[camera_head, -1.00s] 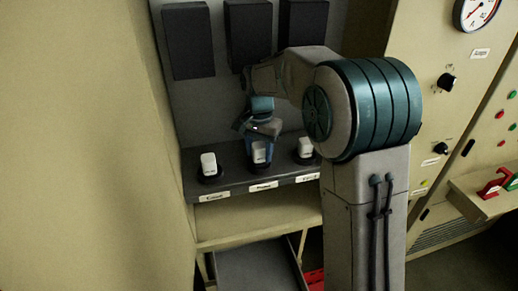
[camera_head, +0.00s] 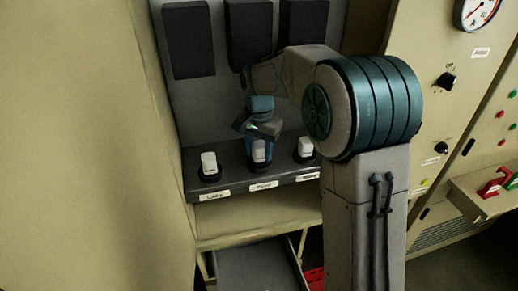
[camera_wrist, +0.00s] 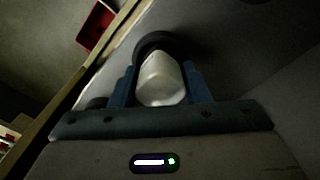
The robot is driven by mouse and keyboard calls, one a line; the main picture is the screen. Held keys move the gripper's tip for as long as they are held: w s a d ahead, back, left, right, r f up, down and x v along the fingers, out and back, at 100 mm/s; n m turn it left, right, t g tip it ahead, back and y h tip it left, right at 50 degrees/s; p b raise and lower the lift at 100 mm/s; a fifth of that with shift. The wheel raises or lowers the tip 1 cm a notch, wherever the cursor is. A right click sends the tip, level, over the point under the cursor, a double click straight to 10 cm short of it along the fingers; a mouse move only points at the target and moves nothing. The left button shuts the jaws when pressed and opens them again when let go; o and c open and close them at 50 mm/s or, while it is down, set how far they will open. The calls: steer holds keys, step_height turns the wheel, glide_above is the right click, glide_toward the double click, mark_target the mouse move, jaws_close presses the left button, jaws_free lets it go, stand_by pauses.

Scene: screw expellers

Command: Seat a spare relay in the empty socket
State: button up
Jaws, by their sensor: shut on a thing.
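A white relay (camera_head: 259,150) is at the middle socket of the dark shelf, upright as far as I can see. My gripper (camera_head: 260,148) is shut on it from above. In the wrist view the relay (camera_wrist: 160,80) sits between my two blue fingers (camera_wrist: 160,88), with a round black socket (camera_wrist: 158,46) directly at its far end. I cannot tell whether the relay is fully down in that socket. Another white relay (camera_head: 209,162) stands in the left socket (camera_head: 210,176). A third relay (camera_head: 305,147) stands in the right socket (camera_head: 305,159).
Several black boxes (camera_head: 187,40) hang on the panel above the shelf (camera_head: 235,178). A grey tray (camera_head: 255,268) lies below, with a red bin (camera_head: 315,279) beside it. A cabinet wall (camera_head: 90,150) closes off the left side.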

mark_target(260, 145)
steer(key=shift+f+b, duration=0.45)
steer(key=shift+f, duration=0.15)
stand_by(0.3)
steer(key=o, duration=0.7)
steer(key=shift+r+p, duration=4.25)
steer(key=shift+r, duration=1.3)
steer(key=shift+s+d, duration=0.1)
steer(key=s+d+f+n+t+b, duration=0.1)
steer(key=s+d+n+b, duration=0.1)
steer(key=s, duration=0.6)
steer(key=s+d+f+n+t+b, duration=0.1)
steer(key=s+d+n+b, duration=0.1)
steer(key=s+d, duration=0.3)
steer(key=s+d+f+n+t+b, duration=0.1)
steer(key=s+d, duration=0.3)
steer(key=s, duration=0.8)
steer(key=shift+s+f+n+t+b, duration=0.35)
steer(key=shift+f+n+t+b, duration=0.1)
steer(key=shift+f+n, duration=0.15)
